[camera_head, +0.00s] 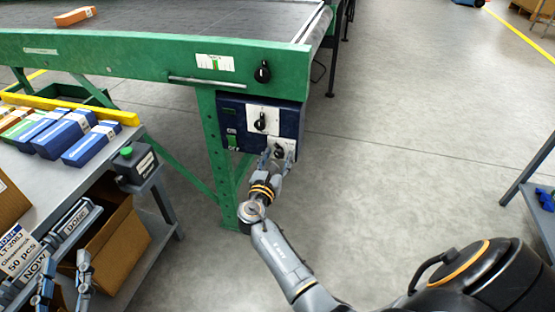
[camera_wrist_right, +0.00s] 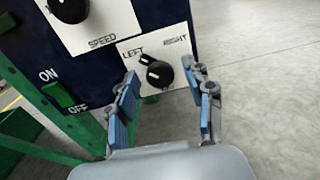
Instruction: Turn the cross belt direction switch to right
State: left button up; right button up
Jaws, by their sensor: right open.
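The cross belt direction switch (camera_wrist_right: 160,74) is a black knob on a white plate marked LEFT and RIGHT. Its pointer is turned up-left toward LEFT. In the head view the knob (camera_head: 279,150) sits low on the blue control panel (camera_head: 290,118), partly hidden by my right gripper (camera_head: 278,157). In the right wrist view my right gripper (camera_wrist_right: 163,88) is open, its blue-padded fingers on either side of the knob. I cannot tell whether they touch it. My left gripper (camera_head: 64,277) is open and empty at the lower left, far from the panel.
Above the switch is a SPEED knob (camera_head: 260,121); a green ON/OFF switch (camera_wrist_right: 65,98) is at left. The green conveyor frame (camera_head: 130,52) overhangs the panel. A table (camera_head: 60,180) with several boxes stands at left.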

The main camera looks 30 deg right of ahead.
grip_shut()
dwell(0.3)
